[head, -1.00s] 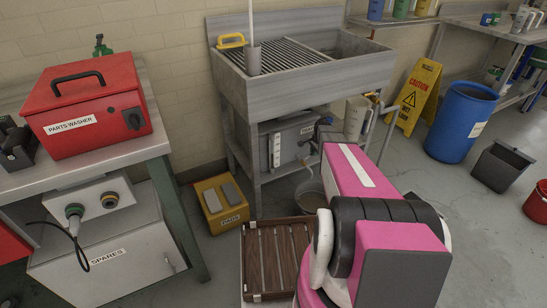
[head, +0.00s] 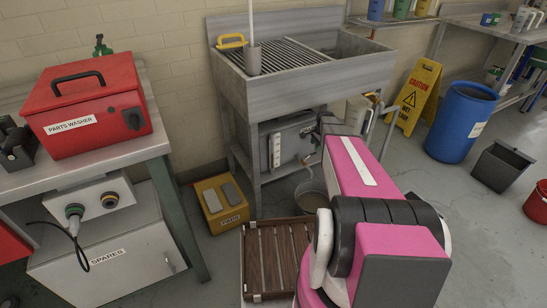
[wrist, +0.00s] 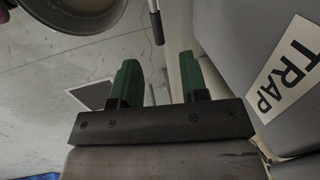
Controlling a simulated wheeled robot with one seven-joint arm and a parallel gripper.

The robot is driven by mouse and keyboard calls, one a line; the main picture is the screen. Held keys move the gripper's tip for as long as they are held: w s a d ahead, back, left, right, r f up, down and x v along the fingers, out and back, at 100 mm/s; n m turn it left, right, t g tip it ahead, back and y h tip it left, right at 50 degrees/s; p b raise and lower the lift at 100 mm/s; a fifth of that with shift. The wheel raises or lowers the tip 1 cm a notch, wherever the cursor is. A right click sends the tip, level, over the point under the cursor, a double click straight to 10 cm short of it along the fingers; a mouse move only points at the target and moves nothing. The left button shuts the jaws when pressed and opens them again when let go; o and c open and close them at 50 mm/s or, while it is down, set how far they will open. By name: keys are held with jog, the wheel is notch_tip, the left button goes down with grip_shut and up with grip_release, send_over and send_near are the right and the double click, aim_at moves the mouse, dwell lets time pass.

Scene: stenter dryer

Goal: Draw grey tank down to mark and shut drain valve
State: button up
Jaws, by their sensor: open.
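The grey tank (head: 292,140) sits under the sink, with a pale sight gauge (head: 277,152) on its front. In the wrist view a grey wall labelled TRAP (wrist: 286,78) fills the right side. The drain valve is not clear; my arm covers the tank's right end, and a short spout (head: 313,159) shows below it. A bucket (head: 311,197) stands on the floor under the spout; its round rim also shows in the wrist view (wrist: 118,22). My gripper (wrist: 157,72) is open, with green fingers apart and a thin dark rod beyond them. Nothing is held.
A caution sign (head: 414,95) and blue drum (head: 462,120) stand at right. Sink legs flank the tank closely.

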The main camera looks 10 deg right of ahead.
jog(key=shift+s+d+r, duration=0.1)
jog(key=shift+s+r, duration=0.15)
jog(key=shift+r, duration=0.95)
jog(key=shift+s+d+r, duration=0.1)
jog(key=shift+s+r, duration=0.1)
jog(key=shift+r, duration=1)
